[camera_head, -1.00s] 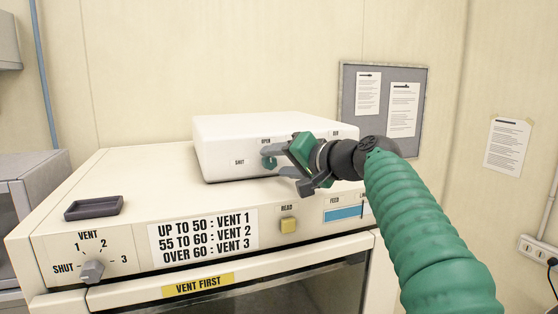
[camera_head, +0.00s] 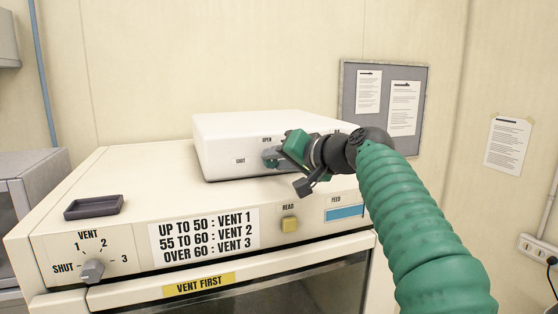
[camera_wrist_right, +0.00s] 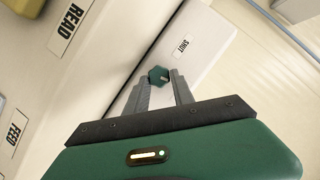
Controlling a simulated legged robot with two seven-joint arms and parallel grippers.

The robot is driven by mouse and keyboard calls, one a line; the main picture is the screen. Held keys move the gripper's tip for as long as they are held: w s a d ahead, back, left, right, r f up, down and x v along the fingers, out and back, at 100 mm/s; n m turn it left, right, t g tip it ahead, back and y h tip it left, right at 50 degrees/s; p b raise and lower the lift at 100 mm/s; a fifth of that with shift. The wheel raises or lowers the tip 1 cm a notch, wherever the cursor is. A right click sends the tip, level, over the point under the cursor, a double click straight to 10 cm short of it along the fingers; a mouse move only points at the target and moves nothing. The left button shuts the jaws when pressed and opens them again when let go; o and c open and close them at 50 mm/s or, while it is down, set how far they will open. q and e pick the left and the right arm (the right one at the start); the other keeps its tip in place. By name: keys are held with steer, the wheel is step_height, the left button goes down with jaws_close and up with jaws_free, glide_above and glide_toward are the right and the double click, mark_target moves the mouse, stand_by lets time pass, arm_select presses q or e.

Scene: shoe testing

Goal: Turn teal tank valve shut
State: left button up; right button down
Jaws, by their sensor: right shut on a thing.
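The teal valve (camera_head: 269,161) is a small knob on the front of the white box (camera_head: 225,135). The label OPEN sits above it and SHUT to its left. In the right wrist view the teal valve (camera_wrist_right: 158,75) is hexagonal with a small pale mark, between the fingertips. My right gripper (camera_head: 276,158) is shut on the valve from the right; its fingers also show in the right wrist view (camera_wrist_right: 160,82). The fingers hide part of the knob in the head view, so I cannot tell exactly where it points. My left gripper is not in view.
A dark tray (camera_head: 93,207) lies on top at the left. The oven top between tray and box is clear.

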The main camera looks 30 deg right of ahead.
steer(key=n, duration=0.1)
steer(key=n+h, duration=0.1)
steer(key=n+g, duration=0.1)
steer(key=shift+w+a+f+h, duration=0.15)
steer(key=shift+a+f+h, duration=0.15)
steer(key=shift+h, duration=0.1)
steer(key=n+h, duration=0.1)
steer(key=n, duration=0.1)
steer(key=shift+a+n+g+h, duration=0.25)
steer(key=shift+n+g+h, duration=0.05)
steer(key=shift+g+h, duration=0.1)
steer(key=shift+w+a+f+n+h+b, duration=0.1)
steer(key=shift+n+h+b, duration=0.3)
steer(key=shift+n, duration=0.2)
steer(key=shift+a+f+n+h+b, duration=0.1)
steer(key=shift+n+h+b, duration=0.15)
steer(key=shift+n+h, duration=0.25)
steer(key=shift+n+h+b, duration=0.65)
steer(key=shift+n+h, duration=0.05)
steer(key=shift+n, duration=0.5)
steer(key=shift+r, duration=0.1)
steer(key=c, duration=1.3)
jaws_free()
steer(key=shift+o, duration=1)
steer(key=shift+w, duration=0.1)
steer(key=shift+w+d+r, duration=0.1)
steer(key=shift+w, duration=0.1)
